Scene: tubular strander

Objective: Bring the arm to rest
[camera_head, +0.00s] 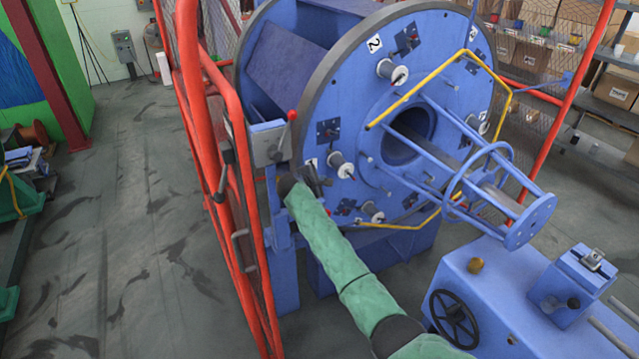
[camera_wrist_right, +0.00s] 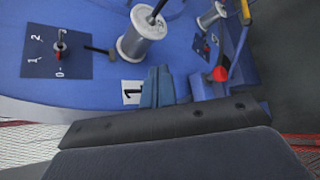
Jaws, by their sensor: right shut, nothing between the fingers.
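My right arm (camera_head: 335,255), in a green sleeve, reaches up from the lower right in the head view. Its gripper (camera_head: 318,180) is in front of the lower left face of a large blue disc (camera_head: 345,100), close to a white spool (camera_head: 341,166). In the right wrist view the fingers (camera_wrist_right: 158,86) are together and empty. They show beside the "1" label (camera_wrist_right: 132,92) and below the spool (camera_wrist_right: 142,34); I cannot tell whether they touch the disc. A switch plate (camera_wrist_right: 58,52) marked 0, 1, 2 is to their left. My left gripper is not in view.
A red guard frame (camera_head: 225,160) and a grey box (camera_head: 267,142) with a red-knobbed lever (camera_head: 291,120) stand close left of the gripper. A yellow bar (camera_head: 415,90) surrounds the central shaft. A blue machine bed (camera_head: 490,290) is at lower right.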

